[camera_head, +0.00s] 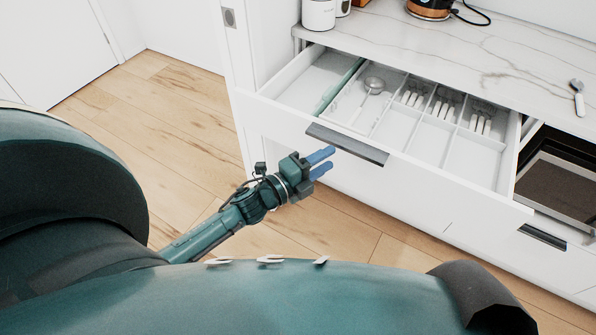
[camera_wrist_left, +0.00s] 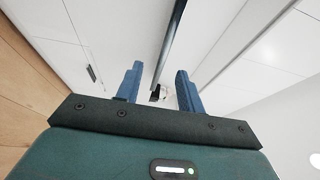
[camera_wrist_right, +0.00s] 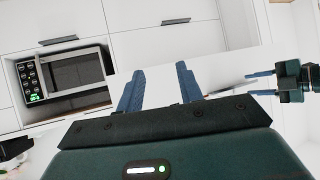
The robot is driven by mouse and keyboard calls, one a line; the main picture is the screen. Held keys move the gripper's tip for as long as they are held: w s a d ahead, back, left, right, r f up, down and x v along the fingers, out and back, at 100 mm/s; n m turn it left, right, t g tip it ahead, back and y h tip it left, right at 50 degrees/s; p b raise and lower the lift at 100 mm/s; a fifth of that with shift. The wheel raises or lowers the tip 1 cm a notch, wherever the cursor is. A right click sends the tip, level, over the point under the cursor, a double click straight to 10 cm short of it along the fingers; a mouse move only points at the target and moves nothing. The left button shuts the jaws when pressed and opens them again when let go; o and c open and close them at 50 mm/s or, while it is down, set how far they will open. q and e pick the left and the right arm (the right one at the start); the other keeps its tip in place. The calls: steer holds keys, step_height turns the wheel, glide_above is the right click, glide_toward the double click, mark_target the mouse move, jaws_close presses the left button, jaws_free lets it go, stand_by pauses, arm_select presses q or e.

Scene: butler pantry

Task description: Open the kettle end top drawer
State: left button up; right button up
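The white top drawer (camera_head: 272,92) stands pulled out below the counter in the head view, its inside showing. Its dark bar handle (camera_head: 347,145) is on the front panel. A copper-and-black object, perhaps the kettle (camera_head: 430,9), is cut off at the top edge. My left gripper (camera_head: 322,163) is open and empty, just in front of the handle and seemingly apart from it. In the left wrist view the dark handle bar (camera_wrist_left: 172,42) shows between the spread fingers. My right gripper (camera_wrist_right: 159,85) is open and empty in the right wrist view, and hidden in the head view.
The drawer holds dividers, a ladle (camera_head: 373,86) and several forks. A spoon (camera_head: 577,97) lies on the marble counter (camera_head: 480,60). A microwave (camera_wrist_right: 70,73) sits in a niche among white cabinets. Wood floor (camera_head: 150,125) is clear at left.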

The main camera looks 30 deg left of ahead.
arm_select(q)
steer(key=b+v, duration=0.1)
steer(key=v, duration=0.8)
steer(key=shift+s, duration=0.35)
steer(key=shift+a, duration=0.15)
steer(key=s+d+f+n+g+y+p, duration=0.1)
steer(key=s+d+f+n+g+y, duration=0.1)
steer(key=n, duration=0.8)
steer(key=s+d+f+n+g+y+p, duration=0.1)
steer(key=s+d+f+n+g+y, duration=0.1)
steer(key=s+d+n, duration=0.4)
step_height(320, 180, down, 3)
steer(key=s+n+g, duration=0.1)
steer(key=n, duration=0.2)
steer(key=shift+d+n+g, duration=0.3)
steer(key=shift+n+g, duration=0.1)
